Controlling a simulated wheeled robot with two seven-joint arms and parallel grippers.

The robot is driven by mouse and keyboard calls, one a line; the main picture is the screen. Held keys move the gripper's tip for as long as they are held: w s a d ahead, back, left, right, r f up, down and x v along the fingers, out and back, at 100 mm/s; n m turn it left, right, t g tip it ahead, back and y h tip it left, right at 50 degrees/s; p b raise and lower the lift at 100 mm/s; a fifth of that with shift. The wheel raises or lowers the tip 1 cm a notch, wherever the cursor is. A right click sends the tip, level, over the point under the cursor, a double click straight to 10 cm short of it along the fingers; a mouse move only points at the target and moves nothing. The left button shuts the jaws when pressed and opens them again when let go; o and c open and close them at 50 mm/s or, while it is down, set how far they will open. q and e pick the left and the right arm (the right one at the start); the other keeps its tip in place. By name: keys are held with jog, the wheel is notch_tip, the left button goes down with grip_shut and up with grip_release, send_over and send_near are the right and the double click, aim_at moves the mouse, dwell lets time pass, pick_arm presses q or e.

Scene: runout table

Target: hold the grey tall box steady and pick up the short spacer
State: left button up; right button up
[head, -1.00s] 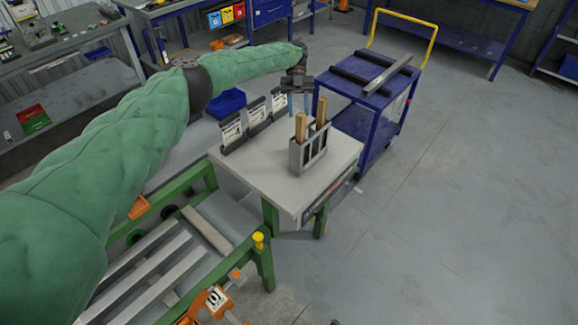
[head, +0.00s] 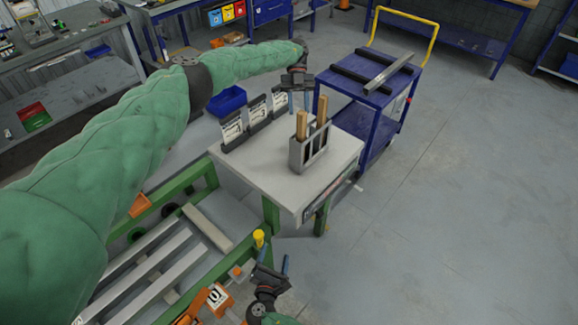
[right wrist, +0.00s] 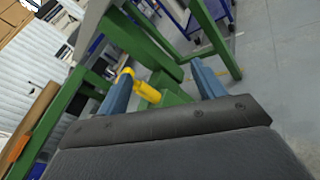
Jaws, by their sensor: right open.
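The grey tall box (head: 296,158) stands upright on the pale table top, with openings in its side. Two wooden pieces stick up out of it, a left one (head: 301,125) and a right one (head: 321,110); their lower parts are mostly hidden, and I cannot tell which is the short spacer. My left gripper (head: 299,103) is open and empty beyond the box, above the table's far end, not touching the box. My right gripper (head: 275,258) is open and empty in front of the table, low in the picture. Its blue fingers show apart in the right wrist view (right wrist: 163,84).
Several labelled holders (head: 232,132) and a blue bin (head: 226,101) stand left of the box. A green frame with metal bars (head: 150,270) and a yellow knob (head: 259,238) lies close to my right gripper. A blue cart (head: 378,100) stands behind. Floor at right is clear.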

jog(key=a+r+n+t, duration=0.2)
jog(key=a+r+t, duration=0.15)
jog(key=r, duration=0.75)
jog(key=m+g+h, duration=0.1)
jog(key=g+h, duration=0.1)
jog(key=h, duration=0.5)
send_near(294, 161)
jog(key=a+r, duration=0.1)
jog(key=a, duration=0.1)
jog(key=w+a+r, duration=0.1)
jog(key=a+r, duration=0.1)
jog(key=shift+w, duration=0.15)
jog(key=shift+w+d+r+g+h, duration=0.1)
jog(key=shift+w+d+g+h, duration=0.15)
jog(key=shift+w, duration=0.3)
jog(key=shift+w+d+r+g+h, duration=0.15)
jog(key=shift+w+d, duration=0.15)
jog(key=shift+w, duration=0.25)
jog(key=w+d, duration=0.1)
jog(key=w+d+f+g+h, duration=0.1)
jog(key=d, duration=0.1)
jog(key=w+d+m+g, duration=0.1)
jog(key=d, duration=0.1)
jog(key=shift+f, duration=0.4)
jog(key=shift+w+d+f+g+h, duration=0.1)
jog(key=shift+w+d+g+h, duration=0.15)
jog(key=shift+d+h, duration=0.1)
jog(key=shift+x, duration=3.75)
jog(key=c, duration=1.1)
